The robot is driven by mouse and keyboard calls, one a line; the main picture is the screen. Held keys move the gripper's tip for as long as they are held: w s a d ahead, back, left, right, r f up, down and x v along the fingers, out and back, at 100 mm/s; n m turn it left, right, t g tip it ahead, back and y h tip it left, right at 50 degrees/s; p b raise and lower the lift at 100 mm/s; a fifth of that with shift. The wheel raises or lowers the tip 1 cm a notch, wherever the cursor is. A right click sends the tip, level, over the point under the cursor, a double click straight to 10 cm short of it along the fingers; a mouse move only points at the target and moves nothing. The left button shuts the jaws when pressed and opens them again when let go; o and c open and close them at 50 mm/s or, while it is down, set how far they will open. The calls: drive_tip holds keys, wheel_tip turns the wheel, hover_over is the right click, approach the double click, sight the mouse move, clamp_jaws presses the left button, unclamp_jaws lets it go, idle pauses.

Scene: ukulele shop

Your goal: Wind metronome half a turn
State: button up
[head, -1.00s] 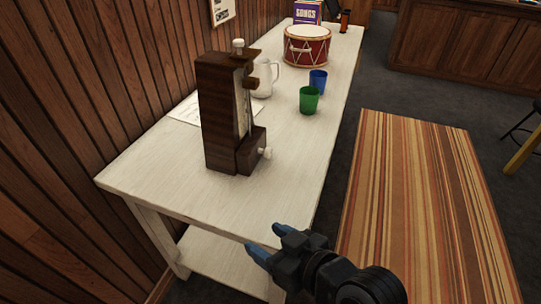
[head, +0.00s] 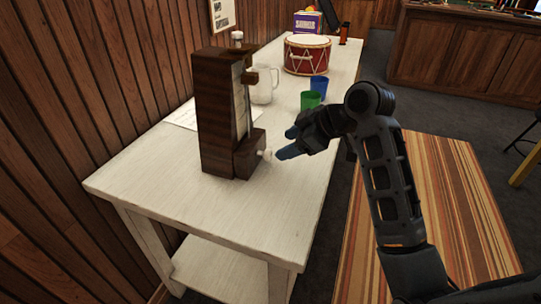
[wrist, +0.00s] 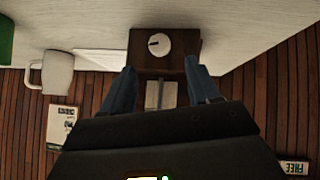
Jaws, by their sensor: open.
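The dark wooden metronome (head: 212,115) stands upright on the white table (head: 150,188). Its white winding knob (head: 266,154) sticks out low on the side facing my gripper. My gripper (head: 284,143) is open beside the knob, its blue fingertips just right of it in the head view. In the wrist view the knob (wrist: 160,44) shows round with a dark mark on its face, beyond and between the two spread fingers (wrist: 161,75). The fingers look apart from the knob, though the exact gap is hard to judge.
A white pitcher (head: 265,84), green cup (head: 311,99) and blue cup (head: 319,84) stand behind the metronome. A red drum (head: 307,55) is farther back. A paper sheet (head: 183,116) lies near the wood wall (head: 70,90). The table's front end is clear.

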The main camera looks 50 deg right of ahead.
sight(270, 153)
drive_tip(key=shift+x, duration=3.85)
drive_tip(key=c, duration=1)
